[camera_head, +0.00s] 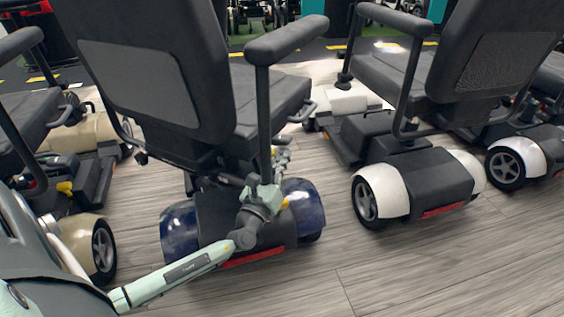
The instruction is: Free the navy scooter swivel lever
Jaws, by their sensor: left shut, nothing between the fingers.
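The navy scooter (180,235) stands in the middle left with its back to me. Its rear fenders are glossy dark blue and its black seat (160,70) is above them. A thin grey lever-like bar (303,113) sticks out at the seat's right lower edge; I cannot tell for sure that it is the swivel lever. My left arm comes in from the lower left across the scooter's rear. My left gripper (282,157) is shut and empty, below the right armrest and beside the seat's underside, apart from that bar. My right gripper is not in view.
A white scooter (385,190) stands to the right, with another (519,150) at the right edge. A cream scooter (88,235) is at the left. The navy scooter's armrest (286,42) and its post rise close to my left gripper. Wood-look floor is clear in front.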

